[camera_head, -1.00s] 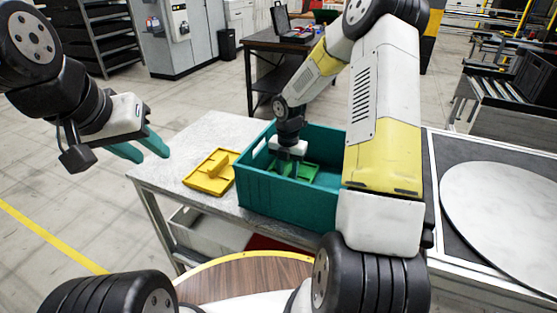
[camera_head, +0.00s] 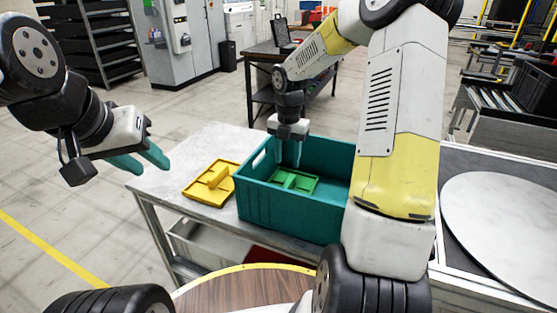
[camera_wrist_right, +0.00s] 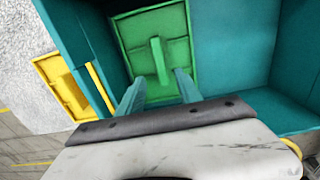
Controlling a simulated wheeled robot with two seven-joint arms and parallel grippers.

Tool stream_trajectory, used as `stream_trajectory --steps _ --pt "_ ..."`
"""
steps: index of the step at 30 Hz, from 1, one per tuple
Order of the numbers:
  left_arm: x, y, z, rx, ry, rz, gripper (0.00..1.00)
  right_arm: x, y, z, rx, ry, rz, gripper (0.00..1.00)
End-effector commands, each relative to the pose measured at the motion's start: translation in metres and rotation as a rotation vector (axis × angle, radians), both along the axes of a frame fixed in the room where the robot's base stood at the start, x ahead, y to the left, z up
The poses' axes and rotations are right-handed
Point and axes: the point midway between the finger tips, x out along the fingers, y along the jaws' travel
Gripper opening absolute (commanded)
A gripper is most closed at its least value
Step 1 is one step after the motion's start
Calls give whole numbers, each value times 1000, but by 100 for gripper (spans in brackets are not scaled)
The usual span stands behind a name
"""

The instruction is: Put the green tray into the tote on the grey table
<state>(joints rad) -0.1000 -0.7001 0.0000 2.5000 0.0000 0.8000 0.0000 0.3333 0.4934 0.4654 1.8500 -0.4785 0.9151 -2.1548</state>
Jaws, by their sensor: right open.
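The green tray (camera_head: 298,182) lies inside the teal tote (camera_head: 290,215), on its floor toward the left part. The tote stands on the grey table (camera_head: 180,183). My right gripper (camera_head: 288,160) is above the tray, open and empty, fingers pointing down. In the right wrist view the tray (camera_wrist_right: 183,50) with its upright middle rib lies beyond the open fingers (camera_wrist_right: 158,92), apart from them. My left gripper (camera_head: 148,160) is in the air left of the table, its two teal fingers apart and nothing between them.
A yellow tray (camera_head: 205,184) lies on the table just left of the tote; it also shows in the right wrist view (camera_wrist_right: 62,85). A round pale disc (camera_head: 505,215) is on the right. A dark table (camera_head: 262,48) stands behind.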

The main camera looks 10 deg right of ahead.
Motion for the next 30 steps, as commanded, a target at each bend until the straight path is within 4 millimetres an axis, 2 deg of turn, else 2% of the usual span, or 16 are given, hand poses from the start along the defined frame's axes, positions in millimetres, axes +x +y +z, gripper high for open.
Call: stream_trajectory --steps 5,8,11,15,19,24,27,30 --pt "0 0 0 0 0 0 36 -3 0 17 -4 -7 -28 42" --pt "0 0 0 0 0 0 36 -13 0 38 -16 -33 -151 42" --pt "0 0 0 0 0 0 36 -36 2 70 -20 -87 -392 42" --pt "0 0 0 0 0 0 36 -80 4 118 34 -179 -840 42" --pt "0 0 0 0 0 0 36 -124 7 152 156 -238 -1268 42" --pt "0 0 0 0 0 0 36 -182 12 179 399 -223 -1805 42" --pt "0 0 0 0 0 0 36 -209 15 186 546 -157 -2062 42" --pt "0 0 0 0 0 0 36 -228 18 189 660 -77 -2244 42"
